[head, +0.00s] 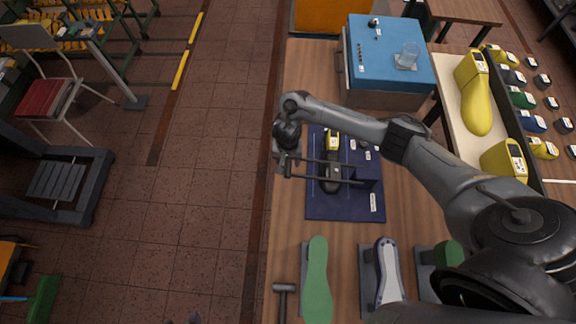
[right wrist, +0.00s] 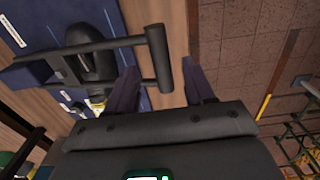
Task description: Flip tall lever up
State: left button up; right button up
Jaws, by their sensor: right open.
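The tall lever (right wrist: 110,46) is a dark bar with a round crosswise grip (right wrist: 158,58) at its free end. It reaches out from a dark-blue fixture (head: 367,172) and lies low, roughly level, over a black-and-yellow last (head: 331,172), also seen in the right wrist view (right wrist: 97,65). My right gripper (head: 288,163) is at the lever's left end. In the right wrist view its two fingers (right wrist: 160,78) stand apart on either side of the lever's grip, not closed on it. My left gripper is out of view.
The fixture stands on a dark-blue board (head: 335,208) on the wooden table (head: 293,105). A blue-topped box (head: 385,60) stands behind. Green (head: 318,280) and grey (head: 386,270) lasts and a hammer (head: 283,289) lie in front. Yellow lasts (head: 478,105) are at right.

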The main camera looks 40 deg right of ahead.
aim_at(288, 166)
jog(key=shift+f, duration=1.85)
grip_shut()
